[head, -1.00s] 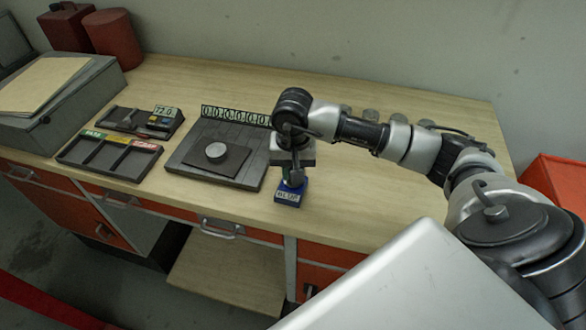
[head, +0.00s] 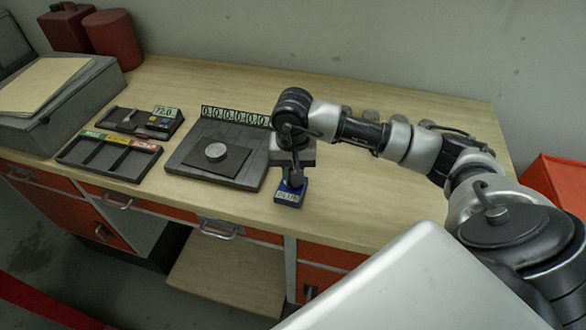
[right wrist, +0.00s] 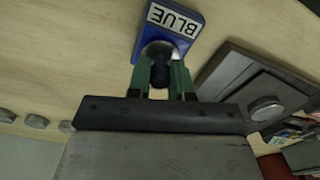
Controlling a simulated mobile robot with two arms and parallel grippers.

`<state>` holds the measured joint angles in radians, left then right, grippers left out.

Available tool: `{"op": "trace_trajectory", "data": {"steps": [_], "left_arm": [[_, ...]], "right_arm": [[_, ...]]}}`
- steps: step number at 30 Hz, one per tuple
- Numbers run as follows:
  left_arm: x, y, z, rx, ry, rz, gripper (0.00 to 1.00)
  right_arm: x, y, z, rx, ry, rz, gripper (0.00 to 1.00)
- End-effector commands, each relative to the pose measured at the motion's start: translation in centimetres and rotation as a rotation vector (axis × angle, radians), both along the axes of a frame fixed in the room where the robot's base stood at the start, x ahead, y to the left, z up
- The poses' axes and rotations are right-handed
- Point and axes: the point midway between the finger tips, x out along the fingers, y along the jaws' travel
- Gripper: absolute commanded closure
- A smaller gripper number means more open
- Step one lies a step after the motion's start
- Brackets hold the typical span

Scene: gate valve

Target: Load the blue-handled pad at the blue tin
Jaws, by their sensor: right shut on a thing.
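The blue tin (head: 288,196), a small blue block labelled BLUE, stands near the front edge of the bench. It also shows at the top of the right wrist view (right wrist: 150,40), with a grey round top. My right gripper (head: 293,181) is directly above it, pointing down. In the right wrist view its green fingers (right wrist: 161,80) are shut on the dark blue handle (right wrist: 160,72) of the pad. The handle stands at the tin's round top; the pad's face is hidden there, and I cannot tell if it touches. My left gripper is out of view.
Left of the tin lies a dark grey plate (head: 215,152) with a round metal disc (head: 216,151) and a numbered strip (head: 236,116) behind. Further left are a compartment tray (head: 108,157) and a small readout unit (head: 150,122). Several grey discs (right wrist: 36,121) lie behind my right arm.

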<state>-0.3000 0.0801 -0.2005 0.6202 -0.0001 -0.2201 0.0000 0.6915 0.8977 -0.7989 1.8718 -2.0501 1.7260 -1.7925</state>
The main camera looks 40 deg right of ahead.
Motion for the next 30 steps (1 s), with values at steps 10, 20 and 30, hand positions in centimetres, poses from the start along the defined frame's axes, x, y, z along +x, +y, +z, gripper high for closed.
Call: {"op": "trace_trajectory", "data": {"steps": [10, 20, 30], "left_arm": [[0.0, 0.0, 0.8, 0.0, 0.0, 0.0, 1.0], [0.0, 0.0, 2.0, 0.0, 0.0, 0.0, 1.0], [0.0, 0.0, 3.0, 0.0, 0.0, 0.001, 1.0]], "right_arm": [[-0.1, 0.0, 1.5, -0.001, 0.004, 0.001, 0.98], [0.0, 0.0, 4.2, 0.0, 0.001, 0.001, 0.98], [0.0, 0.0, 6.8, 0.001, 0.001, 0.0, 0.98]]}}
